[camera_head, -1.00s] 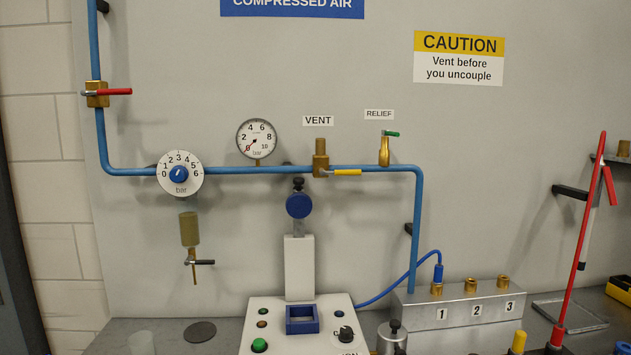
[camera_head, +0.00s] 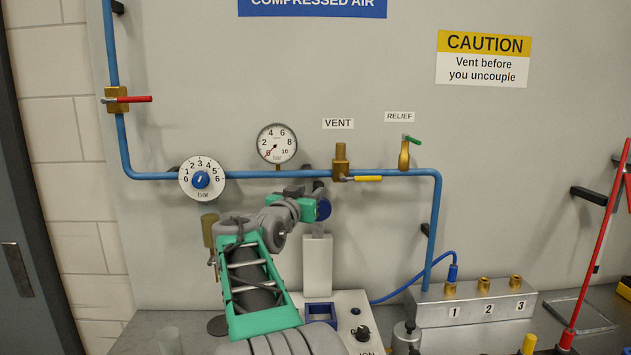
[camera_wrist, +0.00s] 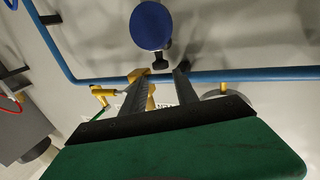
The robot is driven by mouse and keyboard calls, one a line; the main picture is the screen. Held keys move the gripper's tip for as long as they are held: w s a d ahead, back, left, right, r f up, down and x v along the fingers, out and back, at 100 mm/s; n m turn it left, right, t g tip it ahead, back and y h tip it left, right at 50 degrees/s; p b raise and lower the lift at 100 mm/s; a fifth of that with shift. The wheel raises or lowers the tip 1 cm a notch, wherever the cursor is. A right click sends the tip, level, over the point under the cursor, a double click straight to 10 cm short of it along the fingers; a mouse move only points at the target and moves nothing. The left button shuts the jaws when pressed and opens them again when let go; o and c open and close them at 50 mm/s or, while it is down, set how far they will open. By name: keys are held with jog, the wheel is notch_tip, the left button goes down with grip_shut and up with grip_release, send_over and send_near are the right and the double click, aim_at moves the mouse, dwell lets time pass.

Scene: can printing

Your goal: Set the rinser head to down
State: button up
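A blue round head (camera_head: 324,208) at the top of a white column (camera_head: 318,262) appears to be the rinser head. It is raised well above the blue square holder (camera_head: 320,313) and partly hidden by my gripper (camera_head: 316,191). In the wrist view the blue head (camera_wrist: 151,26) is in full sight, with a small black knob (camera_wrist: 160,60) beside it. My gripper (camera_wrist: 160,73) has its two dark fingers apart, with nothing held between them. The fingertips are close to the knob; whether they touch it cannot be told.
A blue pipe (camera_head: 390,173) runs along the wall behind the head. It carries a brass vent valve with a yellow handle (camera_head: 366,179), a gauge (camera_head: 277,144) and a regulator dial (camera_head: 202,179). A metal manifold (camera_head: 478,305) stands to the right.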

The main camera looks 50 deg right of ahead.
aim_at(317, 186)
jog(key=p+x, duration=0.2)
jog(key=x, duration=0.4)
jog(key=shift+a, duration=0.1)
grip_shut()
jog(key=shift+f, duration=0.1)
dwell(1.0)
